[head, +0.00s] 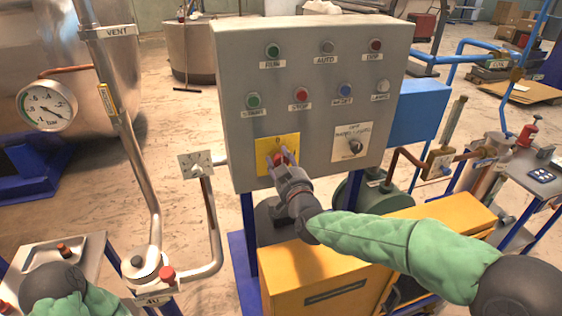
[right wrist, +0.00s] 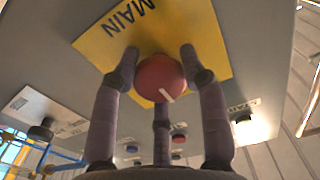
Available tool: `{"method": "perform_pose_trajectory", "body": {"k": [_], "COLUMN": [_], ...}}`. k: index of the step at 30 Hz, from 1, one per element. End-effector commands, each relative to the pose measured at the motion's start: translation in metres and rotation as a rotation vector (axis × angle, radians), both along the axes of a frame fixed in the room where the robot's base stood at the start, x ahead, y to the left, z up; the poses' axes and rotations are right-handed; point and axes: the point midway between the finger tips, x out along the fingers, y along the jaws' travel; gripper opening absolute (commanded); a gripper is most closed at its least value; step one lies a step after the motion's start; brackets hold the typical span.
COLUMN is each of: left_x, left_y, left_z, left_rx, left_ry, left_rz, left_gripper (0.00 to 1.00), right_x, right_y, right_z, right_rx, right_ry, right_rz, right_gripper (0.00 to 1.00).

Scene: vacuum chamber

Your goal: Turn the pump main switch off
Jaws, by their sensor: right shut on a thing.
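The pump main switch is a red round knob (head: 279,159) on a yellow plate (head: 291,141) at the lower left of the grey control panel (head: 233,92). In the right wrist view the knob (right wrist: 160,78) has a white pointer line at its lower edge, and the yellow plate (right wrist: 106,42) reads MAIN. My right gripper (head: 281,158) is at the knob, with its fingers (right wrist: 162,75) around it and shut on it. My left arm shows only at the lower left of the head view; its gripper cannot be made out.
A pressure gauge (head: 46,106) and steel pipes stand to the left. A yellow cabinet (head: 315,281) is below the panel. A blue box (head: 420,112) is at its right.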

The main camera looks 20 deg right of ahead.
Motion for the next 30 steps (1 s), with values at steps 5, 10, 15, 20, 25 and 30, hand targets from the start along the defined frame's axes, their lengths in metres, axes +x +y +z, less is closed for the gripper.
{"method": "perform_pose_trajectory", "body": {"k": [5,10,15,20,25,30], "left_x": [0.0,0.0,0.0,0.0,0.0,0.0], "left_y": [0.0,0.0,0.0,0.0,0.0,0.0], "left_z": [0.0,0.0,0.0,0.0,0.0,0.0], "left_rx": [0.0,0.0,0.0,0.0,0.0,0.0], "left_ry": [0.0,0.0,0.0,0.0,0.0,0.0], "left_rz": [0.0,0.0,0.0,0.0,0.0,0.0], "left_gripper": [0.4,0.4,0.4,0.4,0.4,0.4], "right_x": [0.0,0.0,0.0,-0.001,-0.015,-0.041], "right_y": [0.0,0.0,0.0,0.0,-0.001,-0.001], "right_z": [-0.001,-0.001,-0.001,0.0,0.001,0.001], "right_rx": [-0.001,0.0,0.0,0.001,0.001,0.002], "right_ry": [0.002,0.002,0.001,0.0,-0.001,0.0], "right_rz": [0.0,0.0,0.0,0.0,0.0,0.001], "right_gripper": [0.11,0.68,0.68,0.68,0.68,0.68]}}
